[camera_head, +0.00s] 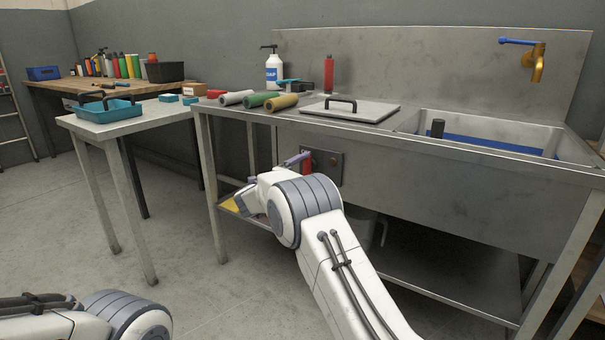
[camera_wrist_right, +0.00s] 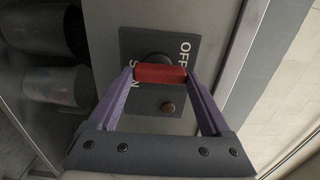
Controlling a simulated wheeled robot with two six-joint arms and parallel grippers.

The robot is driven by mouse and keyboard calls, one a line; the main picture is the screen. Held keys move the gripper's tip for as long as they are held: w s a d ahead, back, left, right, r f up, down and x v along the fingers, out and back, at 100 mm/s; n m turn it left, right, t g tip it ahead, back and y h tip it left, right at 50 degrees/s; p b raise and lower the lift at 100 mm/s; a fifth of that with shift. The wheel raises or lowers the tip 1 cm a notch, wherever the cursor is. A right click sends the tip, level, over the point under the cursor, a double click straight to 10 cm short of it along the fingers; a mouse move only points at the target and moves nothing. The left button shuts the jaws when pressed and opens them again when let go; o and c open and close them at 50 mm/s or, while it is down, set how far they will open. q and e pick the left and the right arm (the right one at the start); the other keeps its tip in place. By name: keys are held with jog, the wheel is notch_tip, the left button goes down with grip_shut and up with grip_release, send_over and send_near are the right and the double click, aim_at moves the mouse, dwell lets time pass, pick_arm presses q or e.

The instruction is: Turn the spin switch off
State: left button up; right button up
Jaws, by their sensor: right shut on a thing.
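The spin switch has a red handle (camera_head: 307,164) on a dark plate (camera_head: 331,167) on the front panel of the steel sink unit. In the right wrist view the red handle (camera_wrist_right: 160,73) lies across the picture, in front of a black round hub. The plate (camera_wrist_right: 135,45) bears the words OFF and SPIN, the latter partly covered by a finger. My right gripper (camera_wrist_right: 160,76) is shut on the handle, with a purple finger at each end. It also shows in the head view (camera_head: 303,160). My left gripper is out of view.
Paint rollers (camera_head: 259,100), a lid with a handle (camera_head: 349,110) and a spray bottle (camera_head: 273,70) stand on the sink unit (camera_head: 240,108). The basin (camera_head: 410,122) is at right. A side table (camera_head: 70,122) holds a teal tray (camera_head: 107,109). Floor at left is clear.

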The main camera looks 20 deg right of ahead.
dwell(0.5)
jog(key=o, duration=1.2)
jog(key=shift+c, duration=0.2)
jog(key=shift+a, duration=0.15)
jog(key=p+v, duration=0.2)
jog(key=v, duration=0.8)
jog(key=shift+s+a, duration=0.1)
jog(key=shift+s, duration=0.05)
